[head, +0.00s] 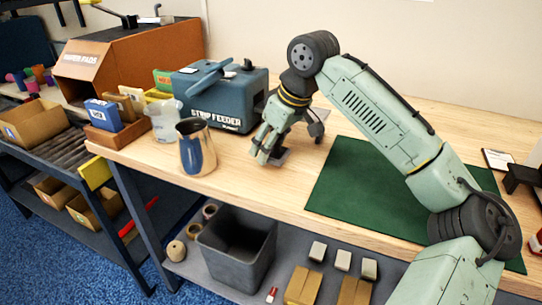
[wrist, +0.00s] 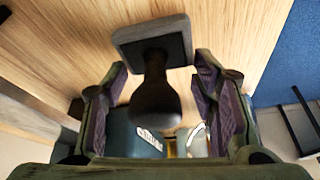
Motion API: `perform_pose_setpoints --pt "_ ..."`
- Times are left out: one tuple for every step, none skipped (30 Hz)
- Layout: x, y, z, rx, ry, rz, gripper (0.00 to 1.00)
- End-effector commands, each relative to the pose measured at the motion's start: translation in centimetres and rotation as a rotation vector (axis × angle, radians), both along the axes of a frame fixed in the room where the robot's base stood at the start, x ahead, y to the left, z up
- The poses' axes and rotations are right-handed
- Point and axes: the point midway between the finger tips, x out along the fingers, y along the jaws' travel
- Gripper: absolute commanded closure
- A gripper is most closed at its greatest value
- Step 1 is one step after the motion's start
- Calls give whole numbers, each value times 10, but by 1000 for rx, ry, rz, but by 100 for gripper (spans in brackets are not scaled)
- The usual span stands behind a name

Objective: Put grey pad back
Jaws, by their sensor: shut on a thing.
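The grey pad (wrist: 122,38) shows in the wrist view as a square dark-grey plate with a rounded dark handle (wrist: 156,100). In the head view my gripper (head: 266,151) points down over the wooden bench, right of the metal pitcher and in front of the strip feeder. A small part of the pad (head: 281,156) shows beside the fingers, close to the bench top. I cannot tell whether it touches the bench.
The blue strip feeder (head: 225,98) stands behind, and the metal pitcher (head: 197,150) stands left of my gripper. A green mat (head: 350,190) lies bare to the right. The orange wafer-pads box (head: 135,62) is at back left. A grey bin (head: 237,250) stands on the lower shelf.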

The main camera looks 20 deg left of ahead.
Motion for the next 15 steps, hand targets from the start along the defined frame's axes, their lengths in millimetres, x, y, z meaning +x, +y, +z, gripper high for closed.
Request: perform_pose_setpoints --pt "0 -1 -14 -2 -2 -2 73" --pt "1 -1 -17 -3 -2 -2 73" --pt "0 -1 -18 -2 -1 -2 73" --pt "0 -1 -18 -1 -1 -2 73" --pt "0 -1 -18 -1 0 -1 73" --pt "0 -1 -16 0 -1 -1 73" --pt "0 0 -16 0 -1 -1 73" --pt "0 0 -15 0 -1 -1 73" --pt "0 0 -15 0 0 -1 73" --pt "0 0 -15 0 0 -1 73" --pt "0 0 -15 0 0 -1 73" --pt "0 0 -16 0 0 -1 73" --pt "0 0 -17 0 0 -1 73" --pt "0 0 -18 0 1 -1 73" --pt "0 0 -19 0 1 -1 73"
